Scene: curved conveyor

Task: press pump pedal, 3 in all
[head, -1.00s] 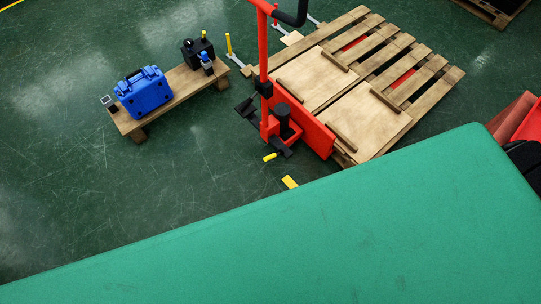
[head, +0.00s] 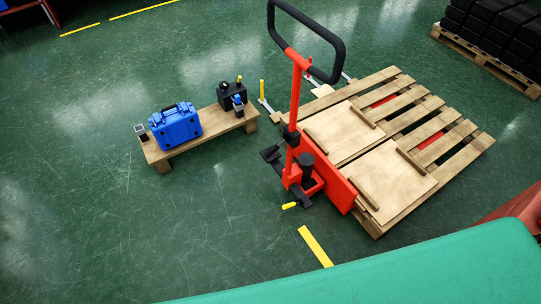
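A red pallet jack (head: 297,120) with a black loop handle (head: 337,62) stands right of the picture's middle in the head view. Its forks lie under a wooden pallet (head: 400,150). A black pedal (head: 271,154) sticks out low on the left side of the jack's base. A small yellow-tipped lever (head: 290,206) sticks out at the base's front. I cannot tell for sure which of the two is the pump pedal. Neither of my grippers is in view, and nothing touches the jack.
A low wooden bench (head: 205,130) with a blue case (head: 175,125) and a black device (head: 232,96) stands to the left. A green surface (head: 400,275) fills the lower right. Loaded black stacks (head: 495,35) stand on a pallet at upper right. The floor at lower left is clear.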

